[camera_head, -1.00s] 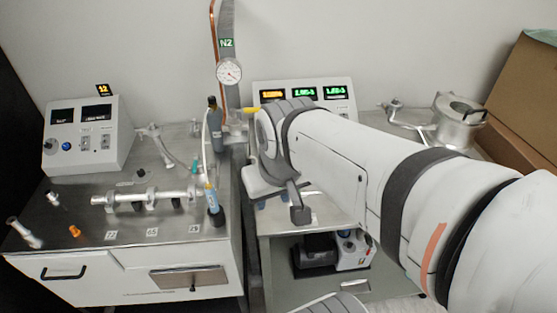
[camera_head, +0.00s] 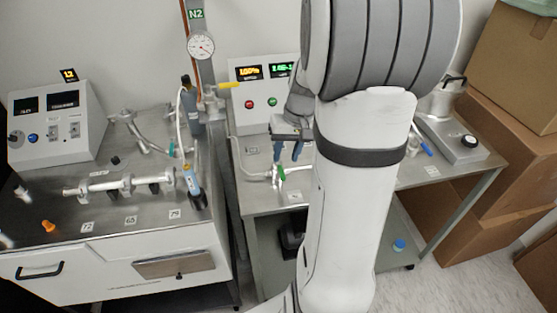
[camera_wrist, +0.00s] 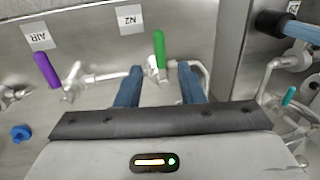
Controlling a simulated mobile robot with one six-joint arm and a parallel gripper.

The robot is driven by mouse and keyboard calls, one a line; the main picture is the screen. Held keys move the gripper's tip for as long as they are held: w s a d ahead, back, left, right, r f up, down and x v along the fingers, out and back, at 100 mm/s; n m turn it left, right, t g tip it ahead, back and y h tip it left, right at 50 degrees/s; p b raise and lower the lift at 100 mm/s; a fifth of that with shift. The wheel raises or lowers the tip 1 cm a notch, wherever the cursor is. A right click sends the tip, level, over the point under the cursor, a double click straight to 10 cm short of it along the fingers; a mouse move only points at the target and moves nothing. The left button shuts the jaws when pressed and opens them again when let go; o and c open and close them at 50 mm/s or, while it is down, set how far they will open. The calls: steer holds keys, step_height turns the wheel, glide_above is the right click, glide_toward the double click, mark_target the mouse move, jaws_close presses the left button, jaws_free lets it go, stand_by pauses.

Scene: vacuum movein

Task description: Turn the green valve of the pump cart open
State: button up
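The green valve handle (camera_wrist: 159,48) stands near the N2 label in the wrist view, on white pipework over the grey cart top. It also shows as a small green lever (camera_head: 282,174) in the head view, just below my gripper. My gripper (camera_wrist: 160,85) is open, with its two blue fingers apart and nothing between them. The handle lies beyond the fingertips, roughly centred between them, and I see no contact. In the head view my gripper (camera_head: 288,150) points down over the pump cart (camera_head: 262,198), partly hidden by my arm.
A purple handle (camera_wrist: 46,70) by the AIR label and a blue knob (camera_wrist: 21,133) lie left in the wrist view. A teal handle (camera_wrist: 289,96) is at right. A display box (camera_head: 250,110) stands behind my gripper. A bench with pipework (camera_head: 120,184) is at left.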

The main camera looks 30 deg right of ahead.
mark_target(282, 170)
steer(key=shift+w+a+f, duration=0.1)
steer(key=shift+a+f, duration=0.15)
steer(key=shift+f, duration=0.85)
steer(key=shift+a+f, duration=0.2)
steer(key=shift+f, duration=0.9)
steer(key=shift+c, duration=0.3)
jaws_close()
